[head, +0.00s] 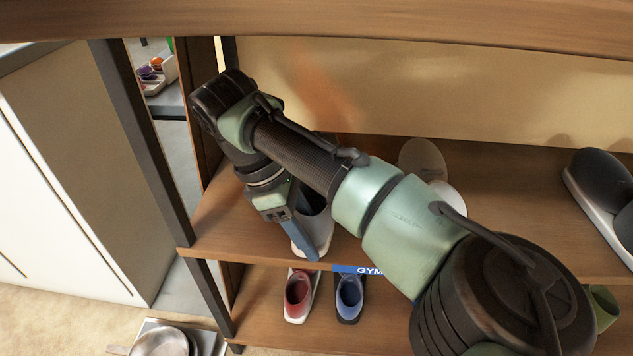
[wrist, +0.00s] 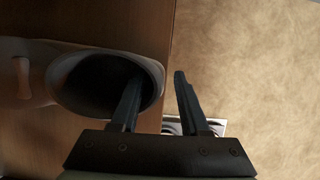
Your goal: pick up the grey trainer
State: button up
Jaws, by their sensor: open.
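A grey trainer (head: 319,232) stands on the upper shelf near its left end, its light end towards the shelf's front edge. My gripper (head: 303,247) and arm hide much of it in the head view. In the wrist view the trainer (wrist: 45,58) lies at the left with its dark opening showing. My gripper (wrist: 159,80) is open and empty there. Its left finger overlaps the opening, and its right finger is past the rim, over the floor beyond the shelf edge. I cannot tell how deep the left finger is, or whether either finger touches the trainer.
A dark upright post (head: 150,150) stands left of the shelf (head: 500,240). A higher board (head: 330,18) crosses above. A beige shoe (head: 421,158) and a dark white-soled shoe (head: 597,178) stand further right. Red (head: 299,293) and blue (head: 350,295) shoes stand on the lower shelf.

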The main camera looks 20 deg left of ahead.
jog(key=shift+c, duration=0.2)
grip_shut()
dwell(1.1)
